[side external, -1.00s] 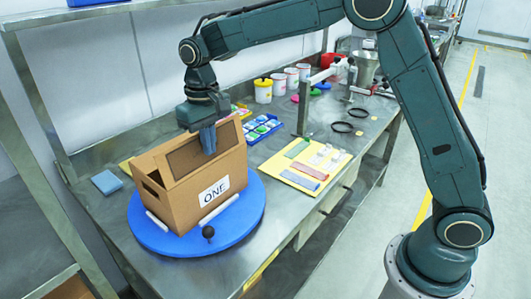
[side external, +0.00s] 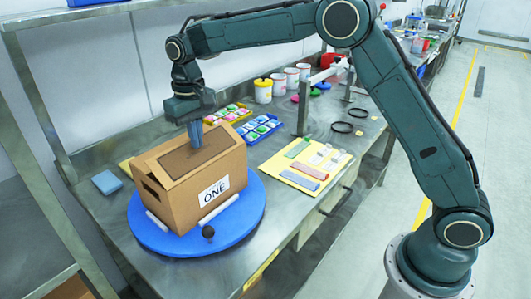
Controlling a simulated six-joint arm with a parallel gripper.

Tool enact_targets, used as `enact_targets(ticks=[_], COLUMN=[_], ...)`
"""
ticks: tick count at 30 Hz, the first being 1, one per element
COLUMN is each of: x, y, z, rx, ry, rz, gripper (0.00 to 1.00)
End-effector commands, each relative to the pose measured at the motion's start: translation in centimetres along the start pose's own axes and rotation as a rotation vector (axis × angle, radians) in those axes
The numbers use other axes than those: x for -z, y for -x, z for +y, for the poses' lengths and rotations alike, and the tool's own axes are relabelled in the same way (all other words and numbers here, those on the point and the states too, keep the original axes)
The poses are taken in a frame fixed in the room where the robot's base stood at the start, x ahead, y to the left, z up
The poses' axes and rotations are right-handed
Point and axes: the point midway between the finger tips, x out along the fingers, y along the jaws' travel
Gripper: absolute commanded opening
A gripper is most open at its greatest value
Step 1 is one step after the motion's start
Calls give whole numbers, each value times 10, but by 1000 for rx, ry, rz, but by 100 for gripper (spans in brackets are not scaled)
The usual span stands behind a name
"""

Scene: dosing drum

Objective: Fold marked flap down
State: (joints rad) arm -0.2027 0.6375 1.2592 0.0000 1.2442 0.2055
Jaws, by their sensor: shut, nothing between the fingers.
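The far edges of the box top are partly hidden.
White bars (side external: 219,207) and a black knob (side external: 208,231) are on the turntable beside the box. A blue block (side external: 107,182) lies to the left. A yellow board (side external: 275,168) with strips lies to the right.

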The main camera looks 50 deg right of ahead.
Motion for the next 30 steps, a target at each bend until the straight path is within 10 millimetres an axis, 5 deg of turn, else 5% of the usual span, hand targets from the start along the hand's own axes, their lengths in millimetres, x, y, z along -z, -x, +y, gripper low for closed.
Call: enact_targets(ticks=[30], x=[15], y=[-18], z=[0], rx=[0], ry=[0], rz=[-1], gripper=[0])
